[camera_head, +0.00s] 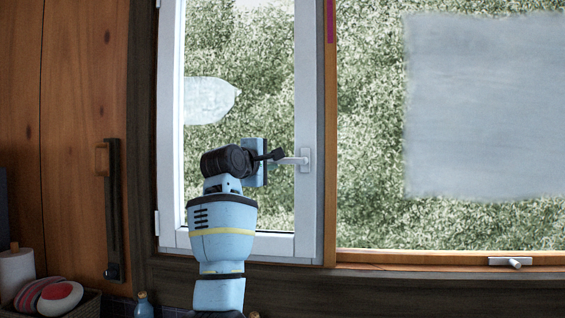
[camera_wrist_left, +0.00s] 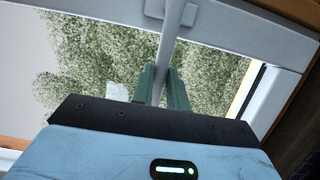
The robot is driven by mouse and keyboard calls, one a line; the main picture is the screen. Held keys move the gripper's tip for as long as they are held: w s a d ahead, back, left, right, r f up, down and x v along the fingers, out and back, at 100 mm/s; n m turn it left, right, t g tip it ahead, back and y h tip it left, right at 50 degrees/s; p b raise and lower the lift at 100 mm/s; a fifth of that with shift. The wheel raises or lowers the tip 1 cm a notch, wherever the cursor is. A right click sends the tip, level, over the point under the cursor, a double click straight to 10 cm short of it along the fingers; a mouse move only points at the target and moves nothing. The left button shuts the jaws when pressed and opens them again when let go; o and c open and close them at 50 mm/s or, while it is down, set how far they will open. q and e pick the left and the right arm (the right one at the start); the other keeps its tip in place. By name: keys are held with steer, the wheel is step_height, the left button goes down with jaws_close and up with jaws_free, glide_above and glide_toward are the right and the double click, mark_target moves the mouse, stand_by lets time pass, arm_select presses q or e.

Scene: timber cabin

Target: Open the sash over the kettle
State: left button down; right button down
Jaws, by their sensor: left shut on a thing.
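The white-framed sash (camera_head: 306,90) stands at the left of the window wall, with hinges on its left side. I see no clear gap around its frame. Its handle (camera_head: 293,160) sits on the right stile and points left, roughly level. My left gripper (camera_head: 275,156) is shut on the handle's lever. In the left wrist view the handle (camera_wrist_left: 170,45) runs down from its base plate between the two green fingers of the gripper (camera_wrist_left: 160,86). My forearm hides part of the lower sash. No kettle shows in either view. My right gripper is not in view.
A wider wood-framed window (camera_head: 450,257) on the right has its own handle (camera_head: 514,262) at the bottom. A dark door pull (camera_head: 113,210) is on the wood panel at left. A basket (camera_head: 85,303), paper roll (camera_head: 16,272) and blue bottle (camera_head: 144,306) stand low at left.

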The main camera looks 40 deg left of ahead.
arm_select(q)
steer(key=shift+s+d+m+h, duration=0.2)
steer(key=shift+s+h, duration=0.15)
steer(key=shift+s, duration=0.2)
steer(key=shift+s+d+m+h, duration=0.1)
steer(key=shift+s+m+h, duration=0.15)
steer(key=shift+s, duration=0.3)
steer(key=shift+s+d+m+h, duration=0.15)
steer(key=shift+s+h, duration=0.25)
steer(key=shift+s, duration=0.3)
steer(key=shift+s+d+m+h, duration=0.25)
steer(key=shift+s+h, duration=0.1)
steer(key=shift+s, duration=0.45)
steer(key=shift+s+d+m+h, duration=0.1)
steer(key=shift+s+m+h, duration=0.2)
steer(key=shift+s, duration=0.45)
steer(key=shift+s, duration=0.1)
steer(key=shift+s+d+m+h, duration=0.1)
steer(key=shift+s+m+h, duration=0.25)
steer(key=shift+s, duration=0.5)
steer(key=shift+s+d+m+h, duration=0.1)
steer(key=shift+s+h, duration=0.4)
steer(key=shift+s, duration=0.3)
steer(key=shift+s+m+h, duration=0.5)
steer(key=shift+s+h, duration=0.3)
steer(key=shift+s, duration=0.95)
